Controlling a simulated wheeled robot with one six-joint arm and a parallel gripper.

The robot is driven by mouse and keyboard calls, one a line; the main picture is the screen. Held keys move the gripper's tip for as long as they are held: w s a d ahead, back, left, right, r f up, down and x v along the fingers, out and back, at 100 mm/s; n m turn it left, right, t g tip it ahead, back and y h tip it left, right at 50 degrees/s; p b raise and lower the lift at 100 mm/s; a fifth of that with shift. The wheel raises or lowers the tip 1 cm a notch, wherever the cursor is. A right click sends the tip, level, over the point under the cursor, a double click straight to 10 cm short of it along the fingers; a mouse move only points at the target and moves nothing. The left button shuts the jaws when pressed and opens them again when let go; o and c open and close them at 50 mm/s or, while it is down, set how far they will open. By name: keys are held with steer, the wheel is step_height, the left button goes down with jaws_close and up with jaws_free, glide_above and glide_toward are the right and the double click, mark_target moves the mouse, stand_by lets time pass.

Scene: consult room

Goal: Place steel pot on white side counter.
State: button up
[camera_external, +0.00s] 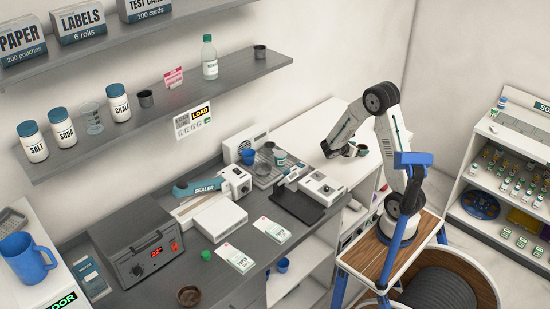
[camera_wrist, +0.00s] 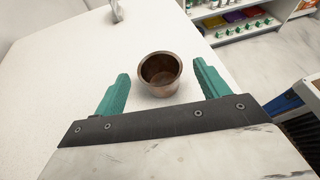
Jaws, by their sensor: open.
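A small steel pot (camera_wrist: 160,88), brownish inside, stands upright on the white side counter (camera_wrist: 70,70). In the external view the pot (camera_external: 362,150) is on the white side counter (camera_external: 312,122), just right of my gripper (camera_external: 350,151). In the wrist view my gripper (camera_wrist: 161,80) is open, with one teal finger on each side of the pot. A gap shows between each finger and the pot, so it is not clamped. The exact height of the fingers over the counter is hard to tell.
A grey bench to the left holds a sealer (camera_external: 233,183), a white box (camera_external: 216,217) and a dark machine (camera_external: 140,255). Similar dark cups (camera_external: 260,52) stand on the wall shelves. A white shelf unit (camera_external: 510,150) is at the right. The counter around the pot is mostly clear.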

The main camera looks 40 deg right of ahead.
steer(key=v, duration=0.7)
steer(key=shift+a+r, duration=0.1)
steer(key=shift+a, duration=0.25)
steer(key=shift+a+r, duration=0.2)
steer(key=shift+a, duration=0.05)
steer(key=s+a+r+m+t+y, duration=0.1)
steer(key=s+a+r+m+y, duration=0.2)
steer(key=s, duration=0.4)
steer(key=s+a+r+m+t+y, duration=0.1)
steer(key=s+a+r+m+y, duration=0.3)
steer(key=s+a+m, duration=0.3)
steer(key=s+a+r+m+t+y, duration=0.2)
steer(key=s+a+r+m+y, duration=0.2)
steer(key=s+a+m+y, duration=0.2)
steer(key=shift+s, duration=1.15)
